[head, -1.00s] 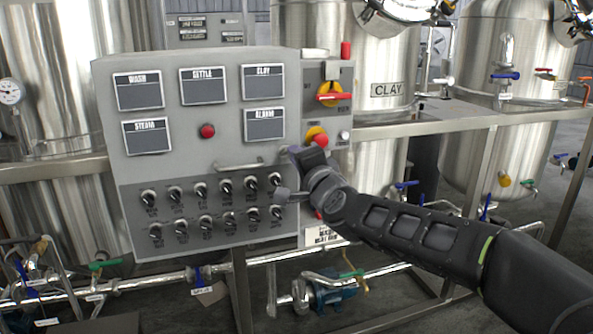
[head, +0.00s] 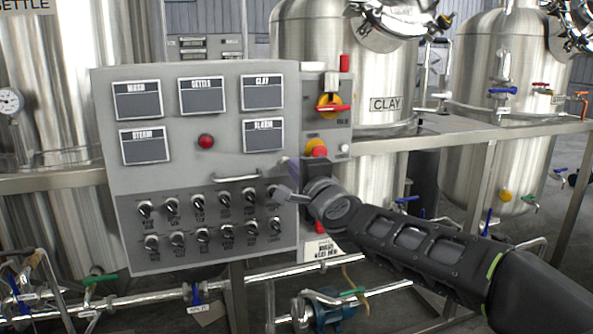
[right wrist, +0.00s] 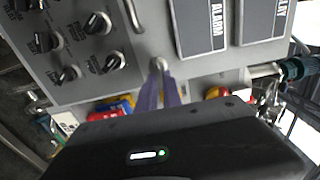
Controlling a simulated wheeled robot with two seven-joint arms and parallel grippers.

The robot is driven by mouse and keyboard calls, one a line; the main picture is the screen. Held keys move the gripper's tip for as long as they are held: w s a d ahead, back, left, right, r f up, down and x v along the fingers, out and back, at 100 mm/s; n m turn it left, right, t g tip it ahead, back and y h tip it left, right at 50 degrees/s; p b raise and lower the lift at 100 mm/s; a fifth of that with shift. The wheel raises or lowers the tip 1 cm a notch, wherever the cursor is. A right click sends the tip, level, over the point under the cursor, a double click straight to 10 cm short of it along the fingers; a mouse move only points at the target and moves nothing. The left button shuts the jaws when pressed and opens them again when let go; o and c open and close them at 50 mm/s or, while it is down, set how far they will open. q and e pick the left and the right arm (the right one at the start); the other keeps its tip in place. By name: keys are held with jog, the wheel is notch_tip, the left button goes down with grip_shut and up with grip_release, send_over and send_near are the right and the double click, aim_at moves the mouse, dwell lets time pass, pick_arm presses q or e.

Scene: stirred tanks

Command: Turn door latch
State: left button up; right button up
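The door latch (right wrist: 158,63) appears to be the small round grey knob on the edge of the grey control cabinet (right wrist: 110,20) in the right wrist view, between the ALARM plate and the black knobs. In the head view the cabinet (head: 240,165) faces me, its door shut. My right gripper (head: 288,180) is at the cabinet's right edge. Its two purple-tinted fingers (right wrist: 160,75) run close together up to the latch in the right wrist view. A narrow gap shows between them; I cannot tell whether they grip it. My left gripper is not in view.
A red-yellow rotary switch (head: 332,107) and a red push button (head: 316,148) sit on the side box right of the cabinet. A bar handle (head: 237,177) and rows of black knobs (head: 200,212) are left of the gripper. Steel tanks (head: 345,60) stand behind.

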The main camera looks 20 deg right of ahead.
jog(key=o, duration=0.4)
jog(key=shift+o, duration=0.2)
jog(key=s, duration=0.7)
jog(key=shift+s+d, duration=0.25)
jog(key=shift+s, duration=0.1)
